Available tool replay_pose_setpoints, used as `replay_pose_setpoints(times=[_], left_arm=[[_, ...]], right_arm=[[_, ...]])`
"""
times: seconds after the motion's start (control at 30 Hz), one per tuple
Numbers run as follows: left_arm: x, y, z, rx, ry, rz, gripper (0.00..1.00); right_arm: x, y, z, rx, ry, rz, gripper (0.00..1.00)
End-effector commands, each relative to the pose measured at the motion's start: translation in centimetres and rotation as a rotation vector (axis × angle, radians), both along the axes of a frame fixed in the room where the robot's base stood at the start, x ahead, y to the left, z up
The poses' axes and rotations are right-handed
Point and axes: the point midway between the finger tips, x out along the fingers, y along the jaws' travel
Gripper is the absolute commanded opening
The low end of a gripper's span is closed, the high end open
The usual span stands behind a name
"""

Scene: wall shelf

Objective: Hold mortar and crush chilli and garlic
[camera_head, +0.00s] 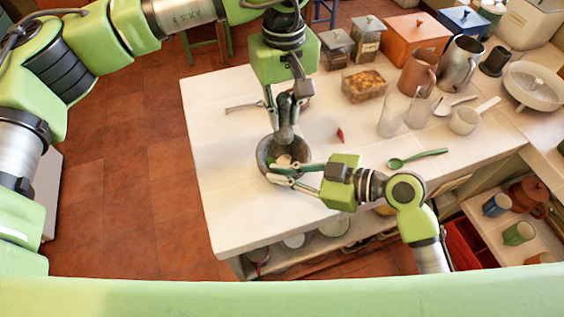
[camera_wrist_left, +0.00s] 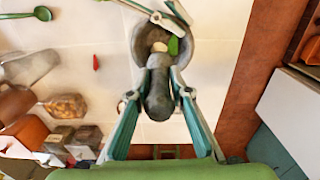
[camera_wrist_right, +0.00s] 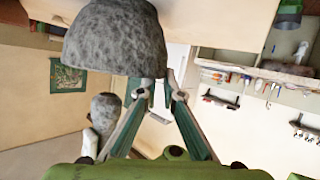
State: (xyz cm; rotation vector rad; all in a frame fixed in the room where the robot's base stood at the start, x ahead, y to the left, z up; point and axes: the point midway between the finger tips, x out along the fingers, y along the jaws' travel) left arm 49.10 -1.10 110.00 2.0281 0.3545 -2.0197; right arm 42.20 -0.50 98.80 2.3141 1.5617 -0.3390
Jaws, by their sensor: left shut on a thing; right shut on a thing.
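The grey stone mortar (camera_head: 262,152) stands near the left side of the white counter. My right gripper (camera_head: 282,174) is shut on its near rim; the right wrist view shows the mortar's rough outside (camera_wrist_right: 115,40) at the fingertips (camera_wrist_right: 158,80). My left gripper (camera_head: 284,101) is above the mortar, shut on the dark grey pestle (camera_head: 284,133), which points down toward the bowl. In the left wrist view a pale piece like garlic (camera_wrist_left: 158,47) and a green piece (camera_wrist_left: 173,45) lie in the mortar. Whether the pestle touches them cannot be told.
A small red chilli (camera_head: 340,135) lies on the counter right of the mortar. A green spoon (camera_head: 417,158) lies further right. Glasses (camera_head: 393,115), metal jugs (camera_head: 459,62), a container of brown food (camera_head: 364,84) and canisters stand behind.

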Motion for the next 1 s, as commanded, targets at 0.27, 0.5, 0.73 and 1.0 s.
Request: replay_pose_setpoints(times=[0.27, 0.5, 0.73, 1.0], left_arm=[[0.0, 0.0, -0.1, -0.001, 0.000, 0.000, 0.00], [0.0, 0.0, -0.1, 0.000, 0.000, 0.000, 0.00], [0.0, 0.0, 0.0, 0.000, 0.000, 0.000, 0.00], [0.0, 0.0, 0.0, 0.000, 0.000, 0.000, 0.00]], right_arm=[[0.0, -0.4, -1.0, -0.018, 0.013, -0.005, 0.27], [0.0, -0.5, -0.8, -0.016, 0.012, -0.006, 0.27], [-1.0, -2.9, 0.3, -0.019, 0.008, -0.005, 0.27], [-3.1, -7.6, 2.6, -0.018, 0.007, -0.005, 0.27]])
